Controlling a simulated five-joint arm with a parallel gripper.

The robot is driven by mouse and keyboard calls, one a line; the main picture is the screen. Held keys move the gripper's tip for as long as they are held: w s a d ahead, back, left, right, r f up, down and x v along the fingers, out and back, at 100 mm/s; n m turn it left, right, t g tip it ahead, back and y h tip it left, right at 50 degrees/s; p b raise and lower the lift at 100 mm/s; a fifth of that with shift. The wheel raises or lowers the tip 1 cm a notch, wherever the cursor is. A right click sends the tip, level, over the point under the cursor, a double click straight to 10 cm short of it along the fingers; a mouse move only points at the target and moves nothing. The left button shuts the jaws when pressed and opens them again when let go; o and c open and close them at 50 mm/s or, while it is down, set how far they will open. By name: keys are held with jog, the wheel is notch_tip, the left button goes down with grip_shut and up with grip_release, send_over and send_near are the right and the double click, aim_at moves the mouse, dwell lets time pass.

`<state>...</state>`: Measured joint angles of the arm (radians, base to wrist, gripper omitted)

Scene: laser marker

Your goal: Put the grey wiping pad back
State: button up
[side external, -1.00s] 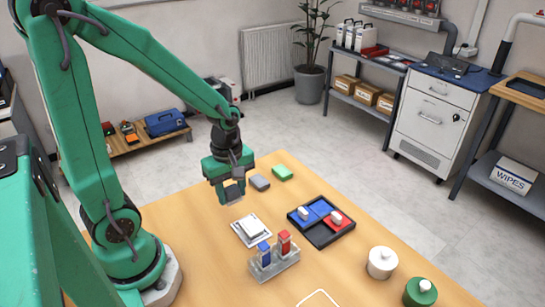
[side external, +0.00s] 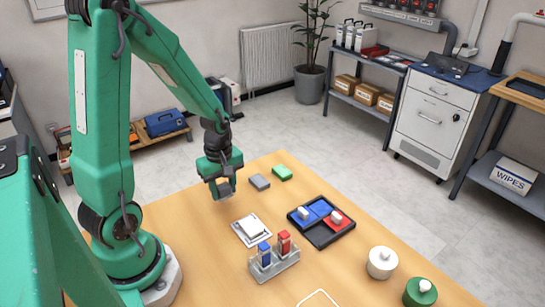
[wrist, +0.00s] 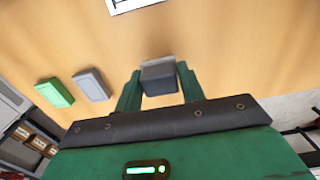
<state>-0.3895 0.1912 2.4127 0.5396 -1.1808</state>
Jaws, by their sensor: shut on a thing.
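My gripper (side external: 223,186) is shut on a grey pad, a small dark block with a paler strip along one edge. In the wrist view the grey pad (wrist: 158,79) sits between the two green fingers. In the side view it is low over the left part of the table, partly covered by the fingers; I cannot tell if it touches the wood. A second, lighter grey block (side external: 260,182) lies on the table to the right of my gripper, with a green block (side external: 282,172) beyond it. Both also show at the left of the wrist view.
A white piece on a white card (side external: 240,236) lies in front of my gripper. A clear holder with a blue and a red stick (side external: 275,262), a black-rimmed tray (side external: 325,238) and two lidded jars stand further right. Bare wood surrounds my gripper.

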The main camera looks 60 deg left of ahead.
aim_at(224, 197)
jog(key=shift+f, duration=1.7)
jog(key=shift+f, duration=0.1)
jog(key=o, duration=1)
jog(key=shift+o, duration=0.2)
jog(key=shift+r, duration=6.1)
